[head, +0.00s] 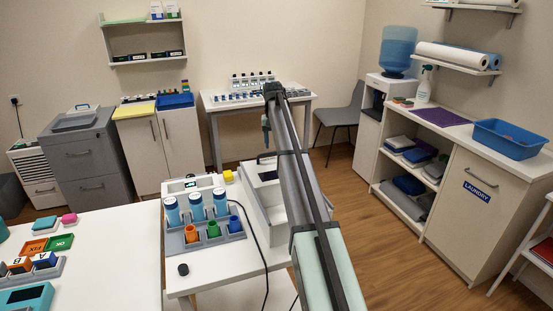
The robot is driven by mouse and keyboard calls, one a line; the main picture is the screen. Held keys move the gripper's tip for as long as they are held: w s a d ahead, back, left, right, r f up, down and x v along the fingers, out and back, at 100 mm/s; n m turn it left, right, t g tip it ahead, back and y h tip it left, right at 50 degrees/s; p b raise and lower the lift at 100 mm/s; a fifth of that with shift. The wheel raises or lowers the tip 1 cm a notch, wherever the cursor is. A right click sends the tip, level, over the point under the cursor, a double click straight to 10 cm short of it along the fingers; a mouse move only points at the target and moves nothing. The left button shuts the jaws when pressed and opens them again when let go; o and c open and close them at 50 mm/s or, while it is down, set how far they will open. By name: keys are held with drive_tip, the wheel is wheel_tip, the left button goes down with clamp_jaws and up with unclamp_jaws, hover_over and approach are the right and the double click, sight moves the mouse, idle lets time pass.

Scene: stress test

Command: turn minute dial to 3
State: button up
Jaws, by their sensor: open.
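No dial marked with minutes can be made out in the head view. A small round black knob-like piece (183,269) is at the near left of the white table (215,275); no numbers on it can be read. A white box with a small dark window (190,184) stands at the back of that table, too small to read. My arm reaches up from the lower right, past the table. My gripper (266,143) hangs down at its far end, small in view, open and apart from the table things.
A left table (110,260) holds coloured blocks. Open floor (400,260) lies right.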

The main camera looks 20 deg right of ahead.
drive_tip(key=f, duration=0.7)
drive_tip(key=shift+d+f, duration=0.2)
drive_tip(key=shift+f, duration=0.05)
drive_tip(key=c, duration=1)
